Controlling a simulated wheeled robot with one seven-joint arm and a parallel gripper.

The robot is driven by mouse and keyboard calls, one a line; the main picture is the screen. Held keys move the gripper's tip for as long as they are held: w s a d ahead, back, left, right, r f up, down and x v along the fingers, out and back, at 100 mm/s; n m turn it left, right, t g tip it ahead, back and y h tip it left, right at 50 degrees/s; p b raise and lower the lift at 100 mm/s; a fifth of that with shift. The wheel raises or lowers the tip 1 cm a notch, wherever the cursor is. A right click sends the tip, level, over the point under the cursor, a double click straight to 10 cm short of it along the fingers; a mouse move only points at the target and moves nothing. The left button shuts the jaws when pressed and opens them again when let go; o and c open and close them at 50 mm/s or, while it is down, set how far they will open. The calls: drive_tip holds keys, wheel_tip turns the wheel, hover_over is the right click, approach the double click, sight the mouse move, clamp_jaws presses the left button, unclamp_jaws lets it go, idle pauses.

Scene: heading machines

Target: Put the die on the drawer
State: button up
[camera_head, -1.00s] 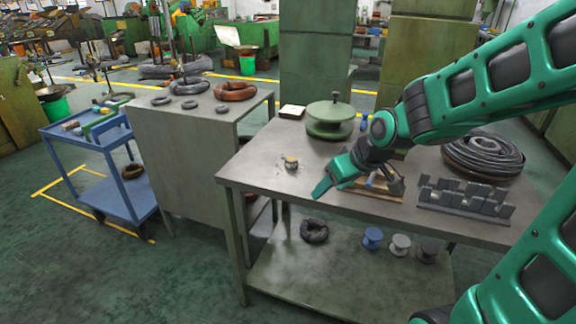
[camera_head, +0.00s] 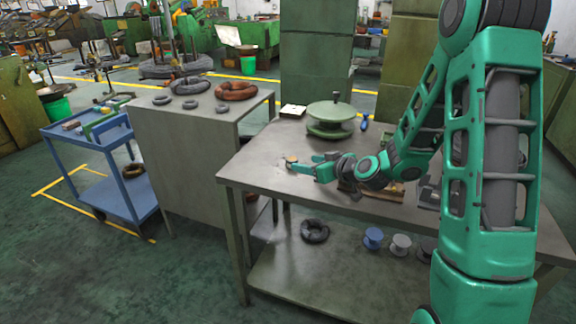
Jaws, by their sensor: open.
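The die (camera_head: 291,158), a small round metal piece with a brownish top, is on the grey metal table (camera_head: 255,175) near its left part. My gripper (camera_head: 302,164) is open and low over the table, pointing left, with its fingertips right at the die. The die is partly hidden by a green finger, and I cannot tell whether it lies between the fingers. The drawer seems to be the grey cabinet (camera_head: 190,140) left of the table. Its flat top holds black rings (camera_head: 190,86) and a reddish-brown coil (camera_head: 236,91).
A green lidded spool (camera_head: 331,120) and a small light box (camera_head: 292,111) stand behind my gripper. My arm covers much of the table's right side. A blue cart (camera_head: 95,160) stands left of the cabinet.

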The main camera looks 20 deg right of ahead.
sight(294, 160)
drive_tip(key=shift+r+x, duration=0.2)
drive_tip(key=shift+x, duration=3.5)
clamp_jaws()
drive_tip(key=shift+r, duration=0.1)
drive_tip(key=shift+w+r, duration=0.1)
drive_tip(key=shift+r, duration=0.35)
wheel_tip(294, 160, up, 4)
drive_tip(key=shift+a+f, duration=0.2)
drive_tip(key=s+a+r, duration=0.6)
drive_tip(key=s+a, duration=0.1)
drive_tip(key=s, duration=0.1)
drive_tip(key=shift+s+a+r, duration=0.2)
drive_tip(key=shift+s+a, duration=0.1)
drive_tip(key=shift+s, duration=0.05)
